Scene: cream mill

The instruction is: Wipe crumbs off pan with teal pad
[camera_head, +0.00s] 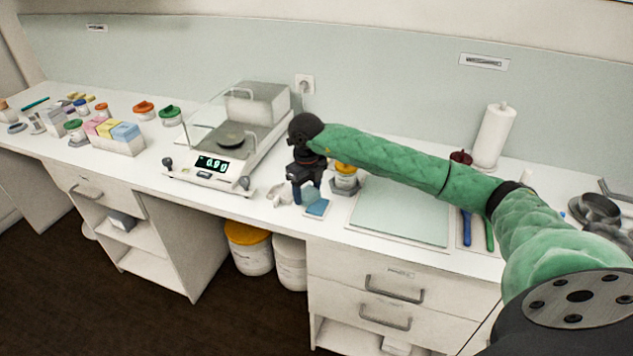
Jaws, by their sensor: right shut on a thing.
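The pan (231,134) is a round grey disc on a white balance (207,171) left of centre. The balance display is lit. Crumbs are too small to make out on the pan. My right gripper (307,196) points down at the bench, to the right of the balance's front corner. It is shut on the teal pad (313,194), which it partly hides. A flat blue piece (318,208) lies just below the pad; I cannot tell whether they touch. My left gripper is not in view.
A crumpled pale item (277,194) lies left of my right gripper. An orange-lidded jar (346,175) stands close behind it on the right. A pale green mat (400,211) lies further right. Coloured boxes (115,135) and lidded jars fill the left bench.

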